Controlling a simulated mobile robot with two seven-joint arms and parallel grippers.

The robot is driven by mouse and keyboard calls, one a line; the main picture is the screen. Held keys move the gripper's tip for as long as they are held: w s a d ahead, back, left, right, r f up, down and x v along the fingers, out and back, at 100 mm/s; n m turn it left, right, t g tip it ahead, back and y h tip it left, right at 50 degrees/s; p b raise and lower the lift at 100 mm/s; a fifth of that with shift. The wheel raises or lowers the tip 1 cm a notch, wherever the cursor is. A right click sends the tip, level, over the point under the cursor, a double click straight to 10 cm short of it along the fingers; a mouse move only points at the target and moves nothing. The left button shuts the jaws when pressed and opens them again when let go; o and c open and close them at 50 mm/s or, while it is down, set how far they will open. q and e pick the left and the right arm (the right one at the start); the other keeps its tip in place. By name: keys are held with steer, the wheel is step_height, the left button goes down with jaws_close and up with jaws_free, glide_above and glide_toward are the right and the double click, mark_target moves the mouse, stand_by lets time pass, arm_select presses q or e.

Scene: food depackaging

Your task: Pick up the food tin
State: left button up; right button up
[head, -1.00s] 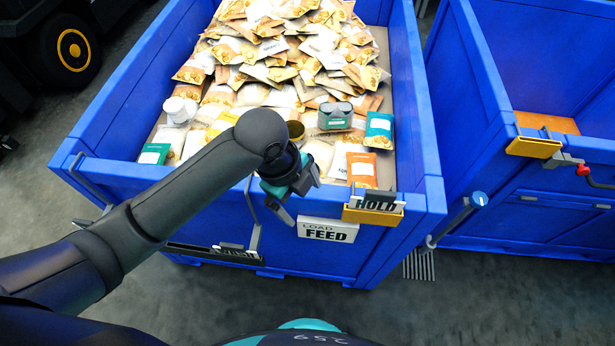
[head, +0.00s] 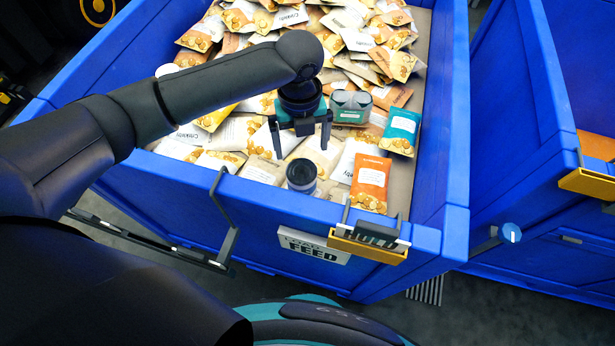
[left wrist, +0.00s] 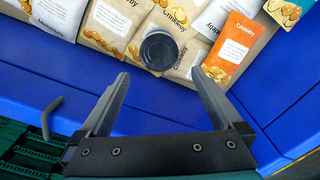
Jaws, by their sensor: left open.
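A short round tin (head: 302,177) with a dark top and a pale and blue side stands upright on packets near the front wall of the blue bin. In the left wrist view, its dark round top (left wrist: 159,50) shows just beyond the fingertips, between their lines. My left gripper (head: 300,150) is open and empty, fingers pointing down, above the packets and behind the tin in the head view. The fingers (left wrist: 161,75) also show spread in the left wrist view; I see no contact with the tin. My right gripper is not in view.
The blue bin (head: 455,120) holds many snack packets. An orange packet (head: 371,183), a teal packet (head: 401,131) and a twin-can pack (head: 350,106) lie right of the tin. A sign holder (head: 370,240) and a bent metal bracket (head: 222,215) are on the front wall.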

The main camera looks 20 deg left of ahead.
mark_target(302, 172)
arm_select(q)
step_height(302, 172, down, 9)
steer(key=shift+s+f+b, duration=0.1)
steer(key=shift+b, duration=1.05)
steer(key=shift+f, duration=0.45)
step_height(302, 172, down, 5)
steer(key=shift+a+r+b, duration=0.1)
steer(key=shift+b, duration=0.9)
steer(key=shift+r, duration=0.1)
steer(key=c, duration=1.5)
